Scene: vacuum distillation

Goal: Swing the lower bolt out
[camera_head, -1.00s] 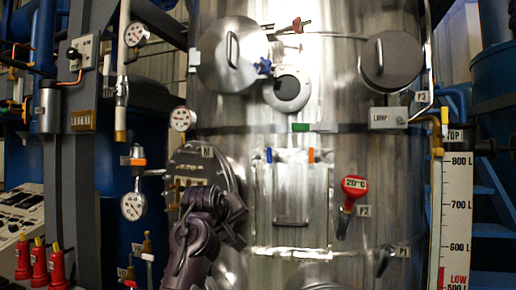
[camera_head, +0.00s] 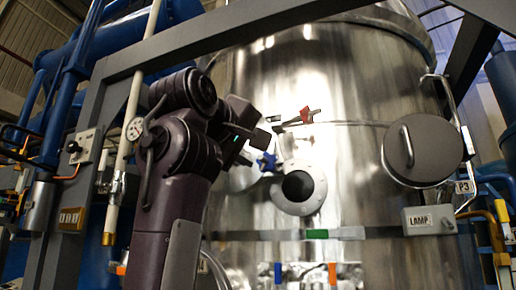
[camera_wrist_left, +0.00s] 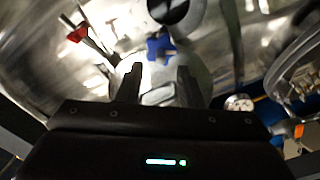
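The blue star-shaped knob (camera_head: 267,162), which looks like the lower bolt, sits at the edge of a round steel lid, just left of the round sight glass (camera_head: 298,187). A red-handled bolt (camera_head: 300,117) sits above it. My left gripper (camera_head: 264,138) is raised close to the blue knob and hides most of the lid. In the left wrist view, its two fingers (camera_wrist_left: 160,84) are apart and empty. The blue knob (camera_wrist_left: 160,46) shows beyond the fingertips, roughly centred between them, with no visible contact. My right gripper is not in view.
A second round lid with a handle (camera_head: 421,150) and a lamp box (camera_head: 429,220) are on the right of the tank. A grey frame beam (camera_head: 250,28) crosses above my left arm. Gauges and pipes stand at the left.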

